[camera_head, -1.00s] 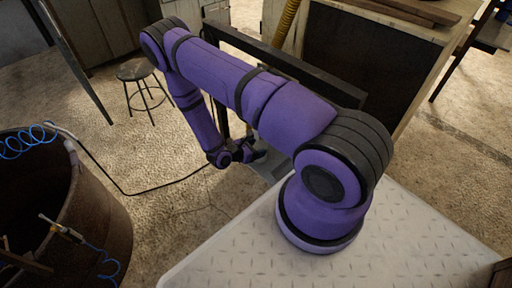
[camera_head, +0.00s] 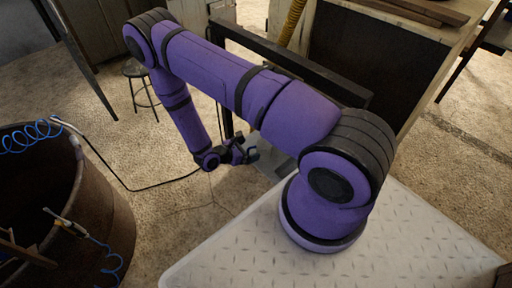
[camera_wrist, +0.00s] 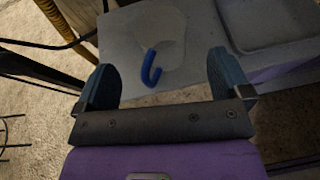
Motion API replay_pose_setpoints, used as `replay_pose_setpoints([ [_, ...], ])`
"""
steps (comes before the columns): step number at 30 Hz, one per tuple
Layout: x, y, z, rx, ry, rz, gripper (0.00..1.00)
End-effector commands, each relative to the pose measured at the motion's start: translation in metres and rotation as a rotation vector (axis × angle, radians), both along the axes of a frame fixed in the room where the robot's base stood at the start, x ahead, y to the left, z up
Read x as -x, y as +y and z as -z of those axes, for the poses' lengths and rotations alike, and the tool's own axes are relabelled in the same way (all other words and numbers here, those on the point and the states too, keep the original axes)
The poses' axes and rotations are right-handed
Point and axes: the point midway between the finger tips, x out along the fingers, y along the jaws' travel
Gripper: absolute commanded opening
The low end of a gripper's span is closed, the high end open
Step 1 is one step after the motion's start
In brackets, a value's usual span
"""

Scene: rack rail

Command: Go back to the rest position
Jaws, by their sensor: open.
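My purple arm reaches out over the floor, and my gripper (camera_head: 252,153) hangs low beside the black frame, small in the head view. In the wrist view my gripper (camera_wrist: 163,82) has its two blue-grey fingers wide apart with nothing between them. A blue hook (camera_wrist: 150,70) lies beyond the fingertips on or against a pale grey surface (camera_wrist: 118,50). It appears apart from both fingers. I cannot make out the hook in the head view.
A black frame with a long top bar (camera_head: 310,65) stands close behind my arm. A rusty barrel (camera_head: 105,215) with a blue coiled hose is at the left. A stool (camera_head: 142,85) stands at the back left. Bare floor (camera_head: 180,225) lies between barrel and my base.

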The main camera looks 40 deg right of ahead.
Motion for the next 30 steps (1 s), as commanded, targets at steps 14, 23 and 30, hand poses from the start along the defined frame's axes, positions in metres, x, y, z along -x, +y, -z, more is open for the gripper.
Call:
replay_pose_setpoints([
  [14, -0.004, 0.039, -0.016, 0.000, 0.001, 0.001, 0.96],
  [23, -0.016, 0.041, -0.045, -0.015, -0.051, 0.049, 0.96],
  [30, -0.037, 0.046, -0.124, -0.067, -0.189, 0.194, 0.96],
])
